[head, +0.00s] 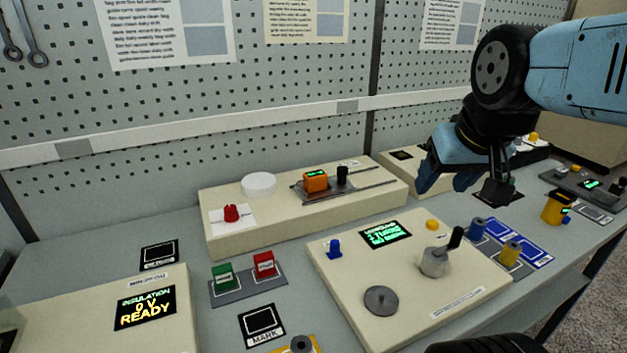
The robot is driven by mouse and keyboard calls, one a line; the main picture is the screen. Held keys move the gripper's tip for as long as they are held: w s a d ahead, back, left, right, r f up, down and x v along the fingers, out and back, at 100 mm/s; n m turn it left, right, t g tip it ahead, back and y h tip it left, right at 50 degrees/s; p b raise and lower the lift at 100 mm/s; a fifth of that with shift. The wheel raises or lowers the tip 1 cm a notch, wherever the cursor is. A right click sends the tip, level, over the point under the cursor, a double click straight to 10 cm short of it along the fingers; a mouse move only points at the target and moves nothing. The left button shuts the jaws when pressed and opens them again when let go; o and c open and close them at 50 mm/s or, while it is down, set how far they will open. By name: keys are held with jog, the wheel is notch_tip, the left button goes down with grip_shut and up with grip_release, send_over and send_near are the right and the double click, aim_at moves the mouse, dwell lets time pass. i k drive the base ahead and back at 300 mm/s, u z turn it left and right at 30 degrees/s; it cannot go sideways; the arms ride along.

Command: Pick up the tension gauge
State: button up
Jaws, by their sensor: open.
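No label that I can read names the tension gauge. A small yellow device (556,209) with a dark and blue part on its side stands near the right end of the bench; it may be the gauge, but I cannot tell for certain.
The cream winding panel (330,270) carries a crank (435,262) and knobs. Behind it, a long cream box (290,232) bears an orange unit (316,181) on a rail. Blue pads (528,252) with spools lie right of the panel. A pegboard closes off the back.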

aim_at(315, 182)
jog(key=u, duration=0.5)
jog(key=k, duration=1.3)
jog(key=u, duration=1.05)
jog(key=i, duration=1.45)
jog(key=z, duration=0.3)
